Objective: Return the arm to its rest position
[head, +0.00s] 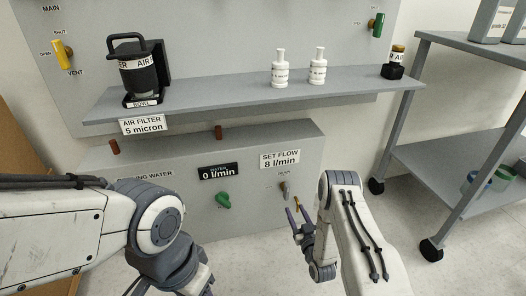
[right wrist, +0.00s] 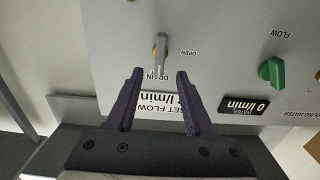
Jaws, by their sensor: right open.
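My right gripper (head: 298,213) is open and empty, in front of the lower grey panel. It also shows in the right wrist view (right wrist: 159,76), with its two dark purple fingers apart. The drain valve handle (head: 284,188) is just beyond the fingertips; in the right wrist view the handle (right wrist: 161,54) appears in line with the gap. Whether they touch is hard to tell, but nothing is gripped. My left arm comes in from the left in the head view; its fingers are not visible.
The panel carries a green flow knob (head: 223,200) and a 0 l/min display (head: 218,171). Above, a grey shelf (head: 210,98) holds an air filter (head: 138,70), white bottles (head: 279,70) and a small dark jar (head: 393,70). A grey cart (head: 430,165) stands right. Floor beside my right arm is clear.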

